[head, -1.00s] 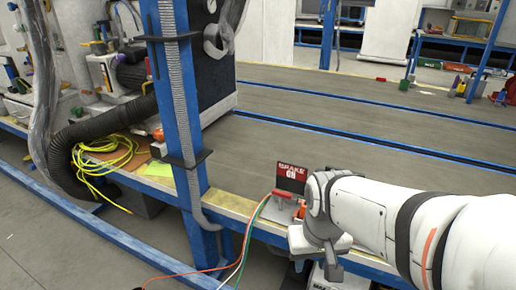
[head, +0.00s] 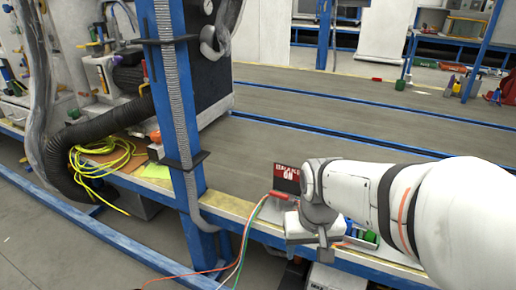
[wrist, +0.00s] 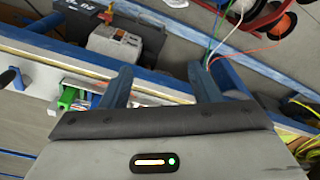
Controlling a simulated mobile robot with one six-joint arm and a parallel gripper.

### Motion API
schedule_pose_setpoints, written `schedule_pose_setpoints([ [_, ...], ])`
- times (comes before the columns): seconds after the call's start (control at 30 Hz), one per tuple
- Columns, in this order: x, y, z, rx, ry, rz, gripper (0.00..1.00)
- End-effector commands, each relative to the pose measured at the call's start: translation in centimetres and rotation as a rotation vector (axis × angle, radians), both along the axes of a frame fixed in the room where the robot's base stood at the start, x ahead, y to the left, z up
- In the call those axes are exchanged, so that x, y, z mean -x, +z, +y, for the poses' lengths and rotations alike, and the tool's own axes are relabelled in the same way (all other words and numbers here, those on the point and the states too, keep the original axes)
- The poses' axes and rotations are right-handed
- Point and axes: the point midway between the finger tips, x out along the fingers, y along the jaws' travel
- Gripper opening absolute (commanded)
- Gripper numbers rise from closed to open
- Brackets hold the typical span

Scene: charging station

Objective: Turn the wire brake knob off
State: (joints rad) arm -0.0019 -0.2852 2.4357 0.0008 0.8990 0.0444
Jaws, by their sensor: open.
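A red and black sign reading "BRAKE ON" (head: 286,178) stands at the near edge of the workbench in the head view. A red fitting (head: 281,195) with cables sits just below it. The wire brake knob itself cannot be made out; my wrist covers the area right of and below the sign. My gripper (wrist: 176,82) is open, its two fingers apart with nothing between them in the wrist view. In the head view it is in front of the bench edge, close below and right of the sign.
Red, green and white cables (head: 244,238) hang over the bench edge left of my gripper. A blue upright post (head: 184,140) stands further left. Green parts (wrist: 68,98) and a grey device (wrist: 115,45) show in the wrist view. The bench top behind the sign is clear.

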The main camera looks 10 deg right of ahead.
Motion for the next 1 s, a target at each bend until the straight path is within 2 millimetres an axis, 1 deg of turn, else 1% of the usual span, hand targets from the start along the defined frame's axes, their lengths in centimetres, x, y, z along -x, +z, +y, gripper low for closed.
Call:
schedule_pose_setpoints([
  [0.03,-1.8,1.3,0.0,-0.001,-0.022,0.009,0.6],
  [0.07,-2.9,1.8,0.0,-0.003,-0.039,0.013,0.63],
  [0.1,-4.5,2.3,0.1,-0.006,-0.064,0.019,0.66],
  [0.17,-7.1,3.0,0.1,-0.008,-0.103,0.027,0.71],
  [0.2,-8.7,3.3,0.1,-0.009,-0.13,0.032,0.74],
  [0.27,-11.2,3.6,0.2,-0.012,-0.169,0.039,0.79],
  [0.3,-12.9,3.7,0.2,-0.014,-0.195,0.043,0.82],
  [0.33,-14.1,3.8,0.2,-0.015,-0.214,0.047,0.84],
  [0.4,-16.9,3.6,0.3,-0.016,-0.26,0.055,0.84],
  [0.47,-19.3,3.3,0.4,-0.018,-0.3,0.062,0.84],
  [0.5,-20.7,2.9,0.4,-0.019,-0.325,0.067,0.84],
  [0.6,-24.0,1.9,0.5,-0.02,-0.384,0.076,0.84],
  [0.7,-26.5,0.7,0.6,-0.021,-0.433,0.084,0.84],
  [0.8,-28.0,-0.3,0.7,-0.022,-0.464,0.088,0.84],
  [0.9,-28.8,-0.9,0.7,-0.022,-0.481,0.09,0.84],
  [1.0,-29.0,-1.8,0.7,-0.021,-0.487,0.093,0.84],
])
